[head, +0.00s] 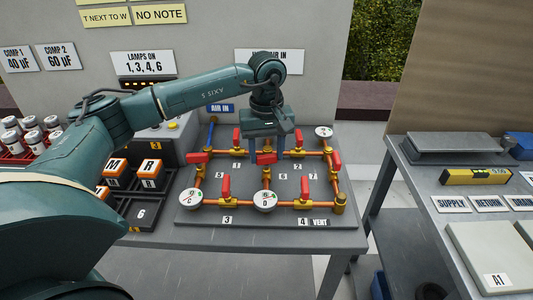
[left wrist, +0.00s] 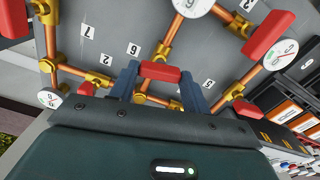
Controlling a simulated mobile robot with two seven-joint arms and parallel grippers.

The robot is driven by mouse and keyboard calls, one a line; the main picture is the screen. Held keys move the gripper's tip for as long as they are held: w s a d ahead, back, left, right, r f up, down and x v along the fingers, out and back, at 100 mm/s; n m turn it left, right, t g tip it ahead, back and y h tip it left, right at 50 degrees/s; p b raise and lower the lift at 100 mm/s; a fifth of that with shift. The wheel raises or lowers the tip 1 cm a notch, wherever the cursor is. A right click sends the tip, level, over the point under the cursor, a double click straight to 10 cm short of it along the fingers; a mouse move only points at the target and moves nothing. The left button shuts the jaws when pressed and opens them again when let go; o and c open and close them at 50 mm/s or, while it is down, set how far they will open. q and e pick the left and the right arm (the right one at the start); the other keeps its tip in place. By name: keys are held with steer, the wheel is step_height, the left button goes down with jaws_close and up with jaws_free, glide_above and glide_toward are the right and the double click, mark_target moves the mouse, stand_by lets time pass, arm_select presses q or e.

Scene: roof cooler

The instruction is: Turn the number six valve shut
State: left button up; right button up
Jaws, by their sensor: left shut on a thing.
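The valve panel (head: 205,217) is a grey board on the bench with copper pipes, brass fittings and several red-handled valves. My left gripper (head: 265,150) reaches down over the middle of it. In the left wrist view its two blue fingers (left wrist: 160,84) are shut on a red valve handle (left wrist: 161,70) on the middle pipe. The label 6 (left wrist: 133,48) is beside that handle. The handle also shows below the gripper in the head view (head: 266,158). The gripper hides part of the valve, so its exact angle to the pipe is hard to tell. My right gripper is not in view.
Other red handles (head: 335,161) stand close around the gripper. Round white gauges sit at the left (head: 190,198), front middle (head: 264,200) and back right (head: 323,132). Black boxes (head: 150,172) stand left of the panel. A second table (head: 425,185) is at the right, past a gap.

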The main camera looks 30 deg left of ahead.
mark_target(266, 156)
arm_select(q)
steer(key=shift+m, duration=0.8)
steer(key=shift+r, duration=0.1)
steer(key=o, duration=1)
step_height(266, 156, up, 13)
steer(key=shift+b, duration=0.35)
